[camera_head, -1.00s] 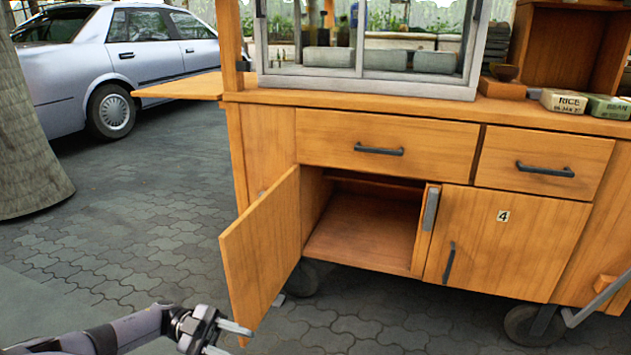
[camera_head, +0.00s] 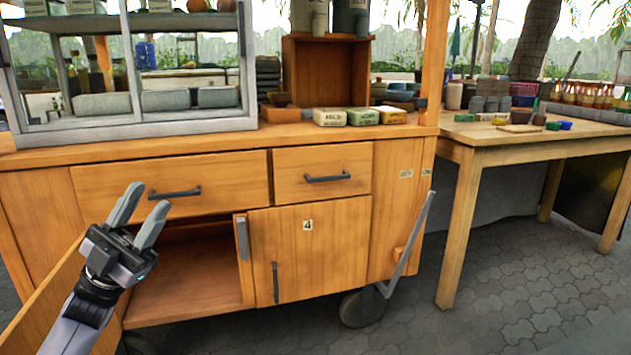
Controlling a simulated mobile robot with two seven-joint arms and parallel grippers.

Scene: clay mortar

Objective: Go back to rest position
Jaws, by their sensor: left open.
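My left gripper (camera_head: 140,215) is in the lower left of the head view, fingers pointing up. Its two grey fingers are apart and nothing is between them. It shows in front of the wooden cart (camera_head: 405,200), over the left drawer and the open cupboard. The left cupboard door (camera_head: 38,310) stands open behind my left arm and is partly hidden by it. The cupboard inside (camera_head: 190,275) looks empty where it shows. The right cupboard door (camera_head: 320,255), marked 4, is shut. My right gripper is not in view.
The left drawer (camera_head: 225,180) and right drawer (camera_head: 345,165) are shut. Small packets (camera_head: 362,116) and a wooden box shelf (camera_head: 326,72) stand on the cart top. A wooden table (camera_head: 480,136) with jars stands at the right. The paved floor (camera_head: 510,280) before it is clear.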

